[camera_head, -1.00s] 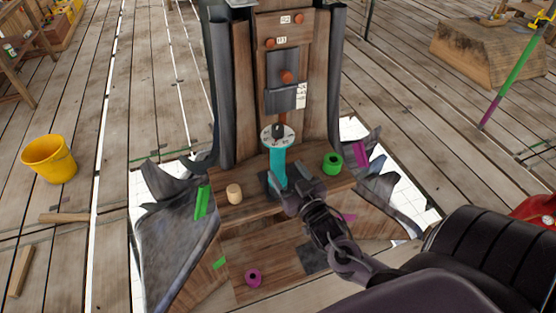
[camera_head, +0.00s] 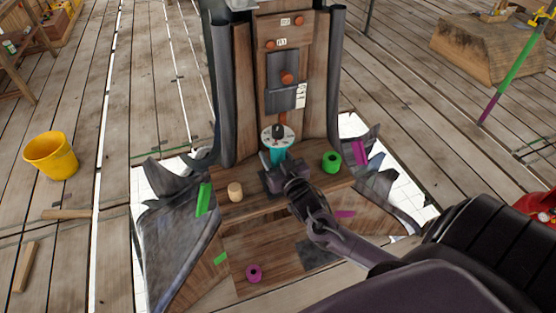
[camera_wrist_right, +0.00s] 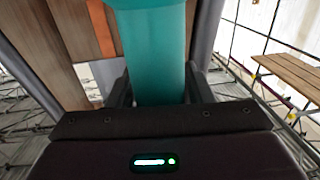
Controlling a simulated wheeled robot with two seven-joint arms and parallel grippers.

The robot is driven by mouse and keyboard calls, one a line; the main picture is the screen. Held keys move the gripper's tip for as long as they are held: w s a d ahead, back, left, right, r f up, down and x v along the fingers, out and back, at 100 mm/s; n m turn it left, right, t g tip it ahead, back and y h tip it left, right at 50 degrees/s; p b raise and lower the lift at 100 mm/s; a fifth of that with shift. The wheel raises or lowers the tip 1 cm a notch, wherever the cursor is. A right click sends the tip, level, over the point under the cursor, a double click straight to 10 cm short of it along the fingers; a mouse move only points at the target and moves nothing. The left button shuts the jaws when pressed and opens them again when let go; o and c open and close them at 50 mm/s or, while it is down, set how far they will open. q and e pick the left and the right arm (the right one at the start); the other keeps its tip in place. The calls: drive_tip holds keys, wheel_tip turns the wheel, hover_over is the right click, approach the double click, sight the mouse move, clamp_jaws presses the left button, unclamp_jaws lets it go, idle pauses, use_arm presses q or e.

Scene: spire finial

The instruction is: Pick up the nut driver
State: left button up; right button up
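A teal upright cylinder (camera_head: 278,155), likely the nut driver, stands on the wooden ledge with a pale round disc (camera_head: 278,134) and a dark knob at its top. My right gripper (camera_head: 278,170) is at the cylinder's lower part and hides its base. In the right wrist view the teal cylinder (camera_wrist_right: 160,60) stands between the two dark fingers (camera_wrist_right: 160,90), one on each side. Whether they press on it cannot be told. My left gripper is out of view.
On the ledge, a green ring (camera_head: 331,162) stands right of the gripper and a tan wooden peg (camera_head: 235,192) left of it. A wooden panel with orange knobs (camera_head: 287,78) rises behind. A magenta ring (camera_head: 254,272) lies lower in front. A yellow bucket (camera_head: 50,154) stands far left.

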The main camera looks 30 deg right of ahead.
drive_tip(key=c, duration=0.7)
drive_tip(key=shift+r, duration=0.15)
drive_tip(key=shift+w+r, duration=0.1)
wheel_tip(320, 180, up, 20)
drive_tip(key=shift+f+b, duration=0.1)
drive_tip(key=shift+b, duration=0.85)
